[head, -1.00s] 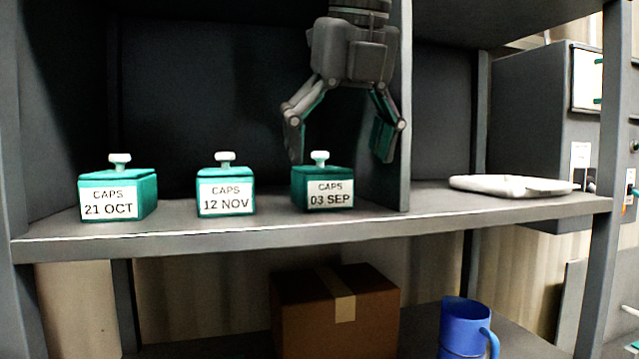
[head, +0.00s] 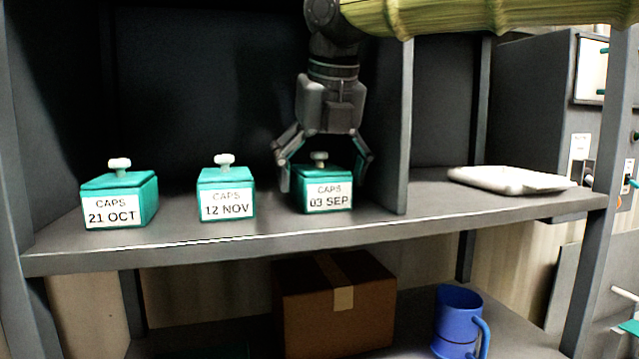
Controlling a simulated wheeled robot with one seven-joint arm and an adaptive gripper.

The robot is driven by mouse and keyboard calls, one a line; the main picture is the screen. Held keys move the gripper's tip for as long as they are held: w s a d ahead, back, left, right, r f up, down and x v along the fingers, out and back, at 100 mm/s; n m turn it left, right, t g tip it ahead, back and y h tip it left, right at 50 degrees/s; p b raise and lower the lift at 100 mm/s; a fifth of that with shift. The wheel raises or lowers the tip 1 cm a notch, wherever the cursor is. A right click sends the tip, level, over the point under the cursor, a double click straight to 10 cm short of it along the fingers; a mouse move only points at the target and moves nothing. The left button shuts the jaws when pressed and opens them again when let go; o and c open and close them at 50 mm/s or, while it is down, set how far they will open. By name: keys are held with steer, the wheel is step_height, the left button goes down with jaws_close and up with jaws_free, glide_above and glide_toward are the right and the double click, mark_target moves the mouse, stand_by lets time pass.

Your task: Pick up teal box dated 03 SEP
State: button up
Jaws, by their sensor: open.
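The teal box dated 03 SEP (head: 324,190) stands upright on the shelf, right of two like boxes, with a white label and a knob on its lid. My gripper (head: 322,178) is open and points down over it. One finger is at the box's left side and the other at its upper right; whether they touch it I cannot tell. The teal box dated 12 NOV (head: 226,193) stands to its left. The teal box dated 21 OCT (head: 119,200) is farthest left.
The shelf (head: 430,217) has an upright divider (head: 404,130) close to the right of my gripper. A white tray-like item (head: 510,180) lies beyond it. A yellow-green ribbed pole-like shape (head: 480,15) crosses the top right. Below are a cardboard box (head: 310,315) and a blue mug (head: 456,320).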

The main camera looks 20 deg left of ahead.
steer(key=shift+f, duration=0.3)
steer(key=c, duration=1.1)
steer(key=shift+c, duration=0.2)
steer(key=shift+r, duration=0.1)
